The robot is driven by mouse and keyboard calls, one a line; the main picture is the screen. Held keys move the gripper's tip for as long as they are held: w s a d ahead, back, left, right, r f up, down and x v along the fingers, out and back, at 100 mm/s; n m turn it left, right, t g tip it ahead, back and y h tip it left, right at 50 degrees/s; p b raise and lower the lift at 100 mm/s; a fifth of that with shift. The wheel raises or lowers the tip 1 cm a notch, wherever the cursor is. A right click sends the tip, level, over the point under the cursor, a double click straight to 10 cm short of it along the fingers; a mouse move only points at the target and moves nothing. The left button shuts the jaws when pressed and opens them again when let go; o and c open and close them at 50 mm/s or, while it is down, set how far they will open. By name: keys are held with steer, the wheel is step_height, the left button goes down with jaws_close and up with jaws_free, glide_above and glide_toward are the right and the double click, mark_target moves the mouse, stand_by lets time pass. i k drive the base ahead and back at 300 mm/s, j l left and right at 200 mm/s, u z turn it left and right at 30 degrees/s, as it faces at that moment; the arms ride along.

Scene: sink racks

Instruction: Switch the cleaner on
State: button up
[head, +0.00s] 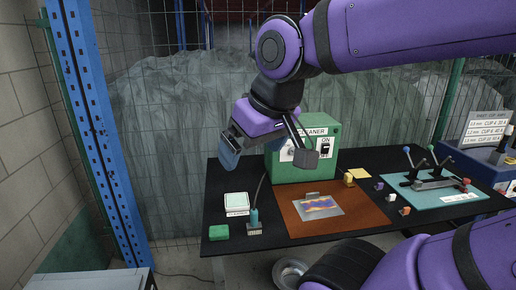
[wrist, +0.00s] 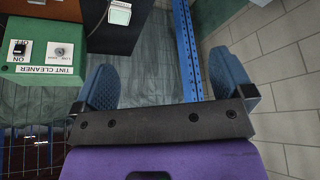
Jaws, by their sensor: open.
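The cleaner is a green box (head: 318,171) at the back of the black table, labelled CLEANER. Its white front plate carries a black switch (head: 325,148) with ON printed above it. In the wrist view the box appears upside down at the left, with the switch (wrist: 19,47) between OFF and ON and a round fitting (wrist: 60,52) beside it. I cannot tell which way the switch is set. My gripper (head: 266,158) is open and empty, in front of the box's left side and partly hiding its plate. In the wrist view the gripper (wrist: 161,82) is apart from the box.
A brown mat (head: 365,218) with a picture plate lies before the box. A small white-topped container (head: 236,201), a green block (head: 219,232) and a brush (head: 254,222) are at left. A teal lever board (head: 455,198) stands right. A blue post (head: 95,130) rises at left.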

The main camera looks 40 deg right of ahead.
mark_target(326, 147)
steer(key=k, duration=0.35)
steer(key=k+z, duration=0.1)
steer(key=z, duration=1.05)
steer(key=i+j+z, duration=0.4)
steer(key=k+j, duration=0.05)
